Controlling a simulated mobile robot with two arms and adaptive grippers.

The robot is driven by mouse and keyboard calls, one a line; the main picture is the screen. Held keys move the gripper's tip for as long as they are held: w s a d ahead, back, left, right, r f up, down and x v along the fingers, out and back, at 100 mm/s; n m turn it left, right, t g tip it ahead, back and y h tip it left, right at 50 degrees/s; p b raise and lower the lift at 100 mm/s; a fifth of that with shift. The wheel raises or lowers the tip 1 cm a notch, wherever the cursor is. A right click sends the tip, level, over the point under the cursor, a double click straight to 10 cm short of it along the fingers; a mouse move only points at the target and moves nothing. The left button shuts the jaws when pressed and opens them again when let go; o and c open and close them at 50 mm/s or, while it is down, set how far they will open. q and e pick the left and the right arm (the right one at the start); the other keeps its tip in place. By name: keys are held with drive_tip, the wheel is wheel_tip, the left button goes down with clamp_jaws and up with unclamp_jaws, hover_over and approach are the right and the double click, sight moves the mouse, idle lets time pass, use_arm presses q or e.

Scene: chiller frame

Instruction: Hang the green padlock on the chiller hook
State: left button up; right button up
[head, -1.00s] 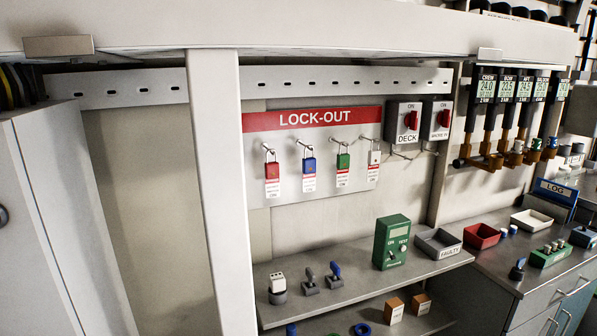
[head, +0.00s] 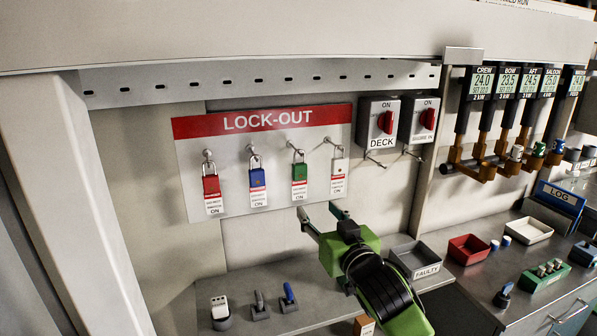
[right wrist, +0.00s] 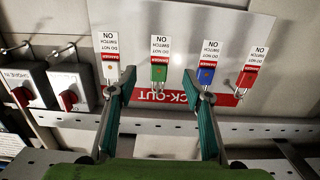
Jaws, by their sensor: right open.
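The green padlock (head: 300,172) hangs by its shackle on a peg of the LOCK-OUT board, with a white and red tag below it. In the right wrist view, which is upside down, the green padlock (right wrist: 158,73) shows between the fingertips, apart from both. My right gripper (head: 320,211) is open and empty, just below and right of the padlock in the head view; its fingers also show in the right wrist view (right wrist: 158,82). Bare hooks (head: 374,159) stick out below the DECK switch and its neighbour. I cannot read a chiller label. My left gripper is not in view.
The LOCK-OUT board (head: 240,121) also holds a red padlock (head: 211,186), a blue padlock (head: 257,178) and a white tagged one (head: 338,166). A FAULTY tray (head: 415,262) stands on the shelf below. A pale post (head: 85,200) stands at left.

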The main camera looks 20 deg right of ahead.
sight(301, 179)
drive_tip(key=shift+t, duration=0.3)
drive_tip(key=w, duration=0.2)
drive_tip(key=w+r+p, duration=0.1)
drive_tip(key=w, duration=0.2)
drive_tip(key=w+r, duration=0.1)
drive_tip(key=w, duration=0.2)
drive_tip(key=shift+r+p, duration=0.15)
drive_tip(key=shift+p, duration=0.25)
drive_tip(key=shift+w+a+r+p, duration=0.15)
drive_tip(key=shift+w+p, duration=0.4)
drive_tip(key=shift+w, duration=0.7)
drive_tip(key=shift+w+a+r+p, duration=0.1)
drive_tip(key=shift+w+p, duration=0.4)
drive_tip(key=shift+w, duration=0.75)
drive_tip(key=shift+w+f, duration=0.15)
drive_tip(key=shift+w, duration=0.3)
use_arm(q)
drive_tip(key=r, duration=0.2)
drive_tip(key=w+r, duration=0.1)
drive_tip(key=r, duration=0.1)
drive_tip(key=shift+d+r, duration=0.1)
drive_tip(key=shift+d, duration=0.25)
use_arm(e)
drive_tip(key=c, duration=1.3)
